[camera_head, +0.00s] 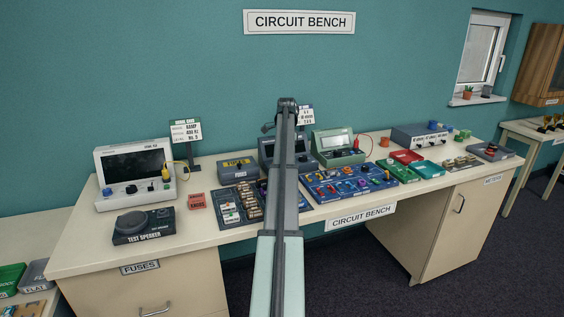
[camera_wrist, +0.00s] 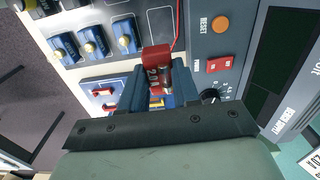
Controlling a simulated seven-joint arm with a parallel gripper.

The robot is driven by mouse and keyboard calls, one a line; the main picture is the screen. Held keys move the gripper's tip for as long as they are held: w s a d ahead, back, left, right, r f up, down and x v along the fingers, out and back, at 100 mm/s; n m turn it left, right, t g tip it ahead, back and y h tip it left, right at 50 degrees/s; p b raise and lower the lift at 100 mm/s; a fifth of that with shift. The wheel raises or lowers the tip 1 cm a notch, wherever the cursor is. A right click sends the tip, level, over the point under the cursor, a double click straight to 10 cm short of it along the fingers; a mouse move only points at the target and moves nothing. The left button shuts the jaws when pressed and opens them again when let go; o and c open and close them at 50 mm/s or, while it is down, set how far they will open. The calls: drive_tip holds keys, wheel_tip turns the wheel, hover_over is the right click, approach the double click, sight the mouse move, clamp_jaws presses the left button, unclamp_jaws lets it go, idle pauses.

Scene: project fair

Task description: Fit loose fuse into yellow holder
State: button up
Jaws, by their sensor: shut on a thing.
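In the wrist view, my gripper (camera_wrist: 160,92) is shut on a small red fuse (camera_wrist: 155,54) with pale markings on its face. The fuse sits between the two dark blue fingertips, and its top sticks out beyond them. A small metallic cylinder shows beside the red face. In the head view, my arm hides my gripper and the fuse. I cannot make out the yellow holder for certain in either view.
In the wrist view, an orange reset button (camera_wrist: 221,24) and a red switch (camera_wrist: 220,64) are to the right, and blue blocks with brass knobs (camera_wrist: 95,47) are to the left. In the head view, a blue component board (camera_head: 348,184) and a test speaker (camera_head: 144,225) stand on the bench.

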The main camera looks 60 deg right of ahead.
drive_tip(key=s+d, duration=0.5)
drive_tip(key=s, duration=0.5)
drive_tip(key=shift+s+d+r, duration=0.25)
drive_tip(key=shift+s, duration=0.05)
drive_tip(key=shift+f, duration=0.1)
hover_over(314, 178)
drive_tip(key=shift+a+f, duration=0.2)
drive_tip(key=shift+f, duration=3.35)
drive_tip(key=shift+f, duration=0.65)
drive_tip(key=o, duration=1.1)
drive_tip(key=shift+o, duration=0.5)
